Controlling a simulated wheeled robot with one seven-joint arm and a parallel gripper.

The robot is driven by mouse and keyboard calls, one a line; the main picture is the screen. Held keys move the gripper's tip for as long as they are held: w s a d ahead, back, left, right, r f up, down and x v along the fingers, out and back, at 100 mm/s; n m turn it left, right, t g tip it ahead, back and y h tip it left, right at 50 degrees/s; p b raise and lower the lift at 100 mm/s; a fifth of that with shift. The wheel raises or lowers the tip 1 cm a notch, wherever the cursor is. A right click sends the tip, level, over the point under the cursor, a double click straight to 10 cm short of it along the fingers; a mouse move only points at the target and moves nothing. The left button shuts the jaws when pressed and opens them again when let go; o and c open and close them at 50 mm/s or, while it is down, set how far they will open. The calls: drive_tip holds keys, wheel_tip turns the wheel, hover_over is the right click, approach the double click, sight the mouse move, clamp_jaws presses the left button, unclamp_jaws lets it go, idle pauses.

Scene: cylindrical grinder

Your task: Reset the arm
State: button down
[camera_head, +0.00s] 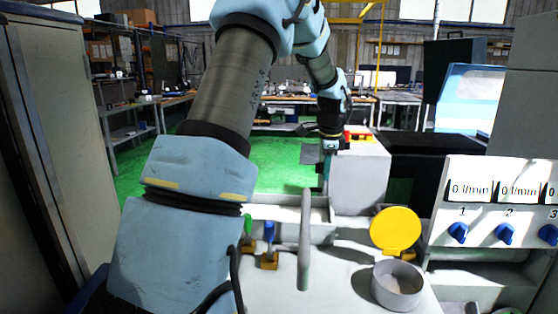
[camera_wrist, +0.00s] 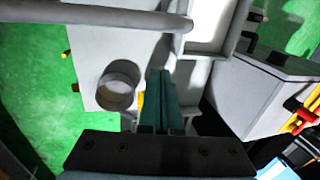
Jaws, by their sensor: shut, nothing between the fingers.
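My gripper (camera_head: 325,182) hangs at the end of my bent arm in the camera_head view, pointing down. It is beside the left side of a grey box (camera_head: 362,180) and beyond the white machine top. In the camera_wrist view its two green fingers (camera_wrist: 160,78) are together with nothing between them. My arm rises from the lower left and bends over at the top of the camera_head view.
On the white top stand a grey upright pipe (camera_head: 305,245), a round cup (camera_head: 398,286), an open yellow lid (camera_head: 396,230), a blue lever (camera_head: 269,233) and a green lever (camera_head: 248,227). A flow panel (camera_head: 485,222) stands right, a cabinet (camera_head: 70,120) left. Green floor (camera_head: 280,160) is clear behind.

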drive_tip(key=s+a+f+n, duration=0.1)
drive_tip(key=s+a+n, duration=0.8)
drive_tip(key=s, duration=0.3)
drive_tip(key=s+a+f+n+g, duration=0.1)
drive_tip(key=s+a+f+n, duration=0.1)
drive_tip(key=s+a+n, duration=0.7)
drive_tip(key=s+a, duration=0.3)
drive_tip(key=s, duration=0.1)
drive_tip(key=shift+s, duration=0.15)
